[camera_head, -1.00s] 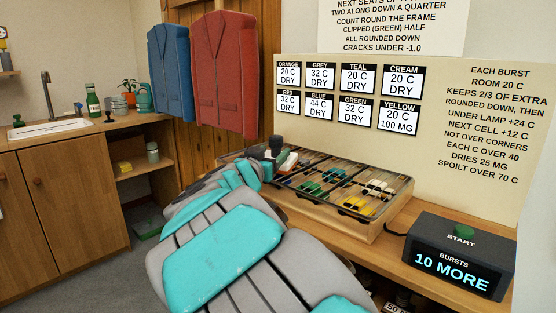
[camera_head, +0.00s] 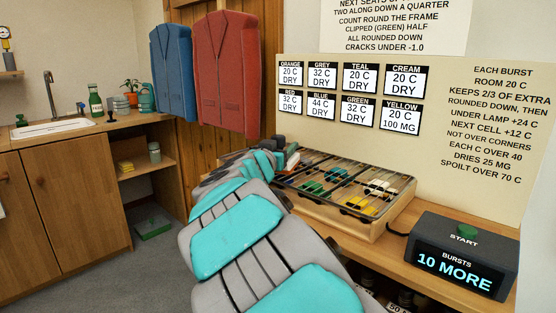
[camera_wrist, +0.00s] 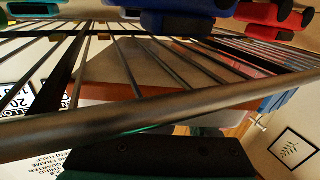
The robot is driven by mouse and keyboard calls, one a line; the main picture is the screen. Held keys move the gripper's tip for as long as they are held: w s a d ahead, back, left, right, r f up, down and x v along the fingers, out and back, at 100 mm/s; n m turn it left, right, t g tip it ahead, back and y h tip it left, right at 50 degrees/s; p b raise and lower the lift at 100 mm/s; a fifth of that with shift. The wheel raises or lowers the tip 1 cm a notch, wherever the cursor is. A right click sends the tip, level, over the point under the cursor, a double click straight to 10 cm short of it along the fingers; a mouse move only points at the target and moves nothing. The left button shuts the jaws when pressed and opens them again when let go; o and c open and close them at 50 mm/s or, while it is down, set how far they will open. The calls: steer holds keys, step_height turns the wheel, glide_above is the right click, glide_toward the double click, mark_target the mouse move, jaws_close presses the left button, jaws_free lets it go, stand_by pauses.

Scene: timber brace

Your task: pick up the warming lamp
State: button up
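I cannot clearly make out the warming lamp. A small dark upright piece (camera_head: 278,142) shows behind the end of my arm, at the far left corner of the wooden frame, and may be part of it. My gripper is hidden behind my own arm links in the head view. In the wrist view a dark piece at the bottom edge (camera_wrist: 160,155) looks like part of my gripper. Whether it is open or holds anything does not show. The wooden frame (camera_head: 345,226) holds colored pieces under dark bars.
Color cards and text signs hang behind the bench. Red (camera_head: 226,72) and blue (camera_head: 172,70) jackets hang behind the arm. A sink counter (camera_head: 70,131) stands at left.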

jaws_close()
stand_by(0.3)
steer(key=shift+r, duration=0.1)
